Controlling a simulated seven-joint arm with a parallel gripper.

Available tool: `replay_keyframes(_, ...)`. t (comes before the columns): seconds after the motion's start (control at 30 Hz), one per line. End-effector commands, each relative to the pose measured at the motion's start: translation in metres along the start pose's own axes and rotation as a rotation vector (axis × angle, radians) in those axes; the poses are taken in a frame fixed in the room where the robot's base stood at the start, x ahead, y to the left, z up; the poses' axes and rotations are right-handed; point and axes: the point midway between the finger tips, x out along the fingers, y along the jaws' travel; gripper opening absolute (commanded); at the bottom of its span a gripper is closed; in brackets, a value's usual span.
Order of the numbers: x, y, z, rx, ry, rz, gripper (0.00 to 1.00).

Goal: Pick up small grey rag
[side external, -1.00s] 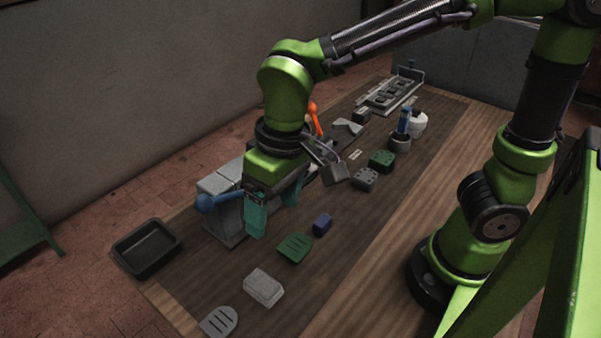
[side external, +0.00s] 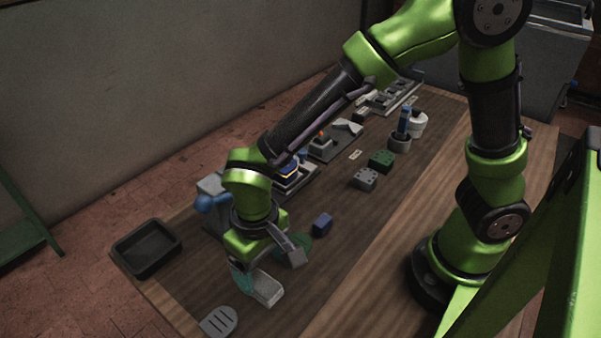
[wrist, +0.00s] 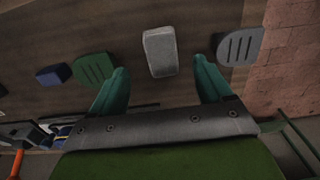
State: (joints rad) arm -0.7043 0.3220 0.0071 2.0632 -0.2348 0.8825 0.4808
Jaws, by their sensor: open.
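The small grey rag (side external: 266,289) is a light grey folded block lying on the dark part of the table, near its front left end. In the wrist view the rag (wrist: 160,52) lies just beyond and between the fingertips. My gripper (side external: 252,280) is low beside the rag and partly in front of it in the side view. Its two teal fingers (wrist: 163,80) are spread apart with nothing between them.
A grey slotted piece (side external: 220,321) and a green slotted piece (wrist: 95,68) lie on either side of the rag. A blue block (side external: 322,224) is beyond the green piece. A black tray (side external: 147,249) stands at the left table edge.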

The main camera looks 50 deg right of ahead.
Motion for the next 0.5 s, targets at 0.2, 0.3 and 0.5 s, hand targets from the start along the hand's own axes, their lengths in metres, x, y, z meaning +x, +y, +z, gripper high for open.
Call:
replay_keyframes(0.2, 0.024, -0.001, 0.0, -0.002, -0.002, 0.003, 0.79)
replay_keyframes(0.3, 0.039, -0.002, 0.0, -0.001, -0.003, 0.003, 0.79)
replay_keyframes(0.5, 0.054, -0.002, 0.0, 0.0, 0.0, 0.0, 0.79)
